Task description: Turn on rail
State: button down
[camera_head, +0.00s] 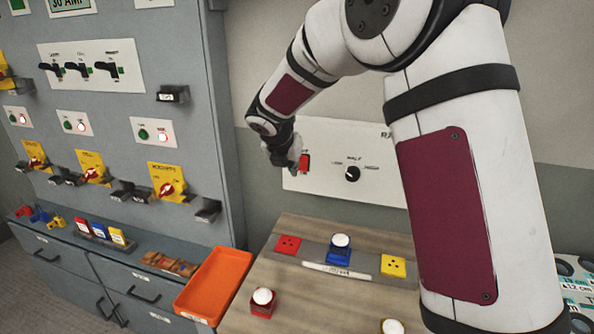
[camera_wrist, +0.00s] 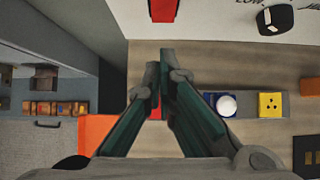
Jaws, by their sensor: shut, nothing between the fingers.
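A white wall panel (camera_head: 335,135) carries partly hidden lettering that starts "RA". On its left is a red switch (camera_head: 304,162), and to the right of that a black rotary knob (camera_head: 352,174). In the wrist view the red switch (camera_wrist: 164,9) is cut by the top edge, and the black knob (camera_wrist: 275,19) is at the top right. My gripper (camera_head: 293,160) is just left of the red switch in the head view. In the wrist view the gripper's (camera_wrist: 160,75) fingers are together and empty, below the switch with a gap in the picture. Touching cannot be told.
A wooden table (camera_head: 285,235) below the panel holds a red block (camera_head: 288,244), a blue block with a white dome (camera_head: 339,252) and a yellow block (camera_head: 393,266). An orange tray (camera_head: 215,283) lies to the left. A grey cabinet (camera_head: 215,110) with switches stands left. My arm hides the panel's right part.

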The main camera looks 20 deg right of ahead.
jog(key=v, duration=0.6)
jog(key=shift+s, duration=0.25)
jog(key=shift+a+b, duration=0.2)
jog(key=shift+b, duration=0.1)
jog(key=shift+a+f+b, duration=0.25)
jog(key=shift+f+b, duration=0.25)
jog(key=shift+b, duration=0.35)
jog(key=shift+s+d, duration=0.15)
jog(key=shift+s, duration=0.05)
